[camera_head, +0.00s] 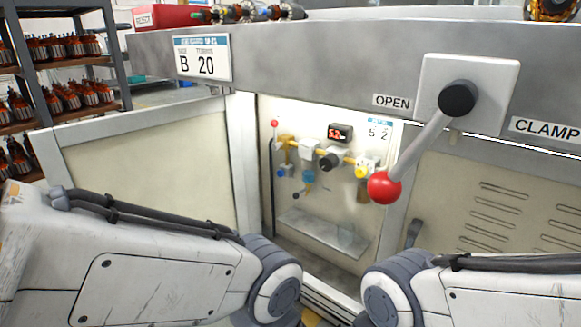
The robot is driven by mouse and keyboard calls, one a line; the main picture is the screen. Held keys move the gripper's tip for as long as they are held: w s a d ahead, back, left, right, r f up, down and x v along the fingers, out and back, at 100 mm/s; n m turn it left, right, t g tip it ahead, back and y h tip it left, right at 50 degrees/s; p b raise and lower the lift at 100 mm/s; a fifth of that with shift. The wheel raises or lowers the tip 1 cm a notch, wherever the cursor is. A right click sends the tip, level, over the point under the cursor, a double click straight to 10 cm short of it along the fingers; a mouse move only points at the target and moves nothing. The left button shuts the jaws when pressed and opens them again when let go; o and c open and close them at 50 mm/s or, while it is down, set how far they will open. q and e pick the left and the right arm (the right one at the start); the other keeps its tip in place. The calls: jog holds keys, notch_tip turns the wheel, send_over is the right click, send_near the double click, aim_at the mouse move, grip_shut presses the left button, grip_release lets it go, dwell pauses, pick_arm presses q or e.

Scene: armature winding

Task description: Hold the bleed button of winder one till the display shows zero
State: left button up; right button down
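The display (340,132) is a small dark box with lit red digits inside the open bay of the winder; the digits look like 5 point something, but are too small to read surely. Below it are a yellow button (361,172), a black round knob (328,161) and a blue knob (281,173) on brass pipework. No label tells me which is the bleed button. My left and right arms come in from the lower corners, with their elbow joints below the bay. Both grippers are out of view, and nothing of mine shows touching the panel.
A clamp lever with a red ball (384,187) hangs at the bay's upper right, between the OPEN (391,102) and CLAMP (546,130) labels. A bay door (150,175) stands at left. A metal shelf (322,233) sits low inside. Racks of armatures (65,48) stand far left.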

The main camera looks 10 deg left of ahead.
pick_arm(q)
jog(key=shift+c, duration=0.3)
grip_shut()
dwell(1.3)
